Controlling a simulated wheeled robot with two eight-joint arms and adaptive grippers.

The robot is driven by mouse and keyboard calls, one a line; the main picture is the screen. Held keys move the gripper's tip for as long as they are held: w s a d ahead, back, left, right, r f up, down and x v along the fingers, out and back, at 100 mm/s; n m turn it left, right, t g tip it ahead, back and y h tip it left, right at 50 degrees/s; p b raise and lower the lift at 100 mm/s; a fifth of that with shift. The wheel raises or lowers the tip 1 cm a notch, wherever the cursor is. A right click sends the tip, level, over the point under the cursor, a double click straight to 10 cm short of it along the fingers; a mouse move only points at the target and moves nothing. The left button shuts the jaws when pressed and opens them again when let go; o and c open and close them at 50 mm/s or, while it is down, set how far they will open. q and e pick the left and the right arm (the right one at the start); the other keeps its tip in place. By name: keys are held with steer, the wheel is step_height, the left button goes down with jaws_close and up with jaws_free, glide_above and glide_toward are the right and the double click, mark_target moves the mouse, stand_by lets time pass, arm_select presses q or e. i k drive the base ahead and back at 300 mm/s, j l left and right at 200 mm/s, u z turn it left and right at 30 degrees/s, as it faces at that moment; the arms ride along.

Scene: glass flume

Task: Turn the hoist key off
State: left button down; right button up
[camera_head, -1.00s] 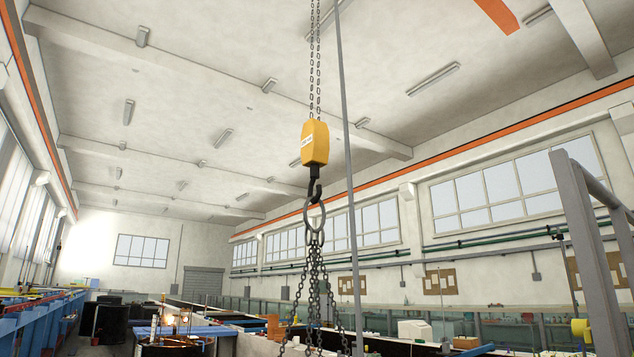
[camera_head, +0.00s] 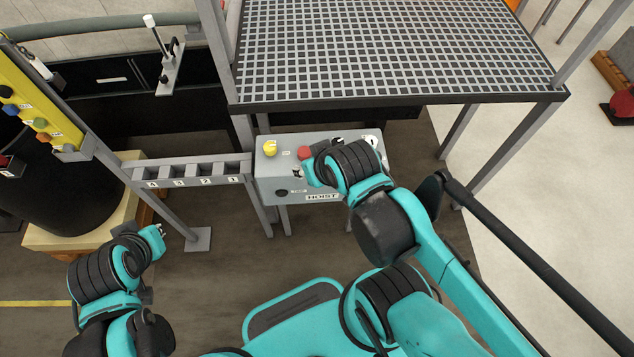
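The grey hoist box (camera_head: 265,168), labelled HOIST, is mounted on a frame near the middle of the head view. Its face carries a yellow knob (camera_head: 270,148), a red button (camera_head: 304,153) and a dark round fitting (camera_head: 282,192) at the lower left. I cannot clearly make out the key. My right gripper (camera_head: 308,172) is over the middle of the box, just below the red button. The wrist hides much of the box's right half, and whether the fingers touch anything is unclear. My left gripper (camera_head: 158,238) is away at the lower left, with nothing visible in it.
A numbered grey rack (camera_head: 190,172) joins the box's left side. A grated platform (camera_head: 390,50) stands behind and above it, on grey legs. A yellow panel with coloured buttons (camera_head: 45,105) is at far left. Open floor (camera_head: 215,270) lies in front.

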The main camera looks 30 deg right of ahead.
mark_target(271, 149)
steer(key=i+l+z, duration=0.15)
steer(key=z, duration=0.2)
steer(key=i+l+z, duration=0.2)
steer(key=l+z, duration=0.15)
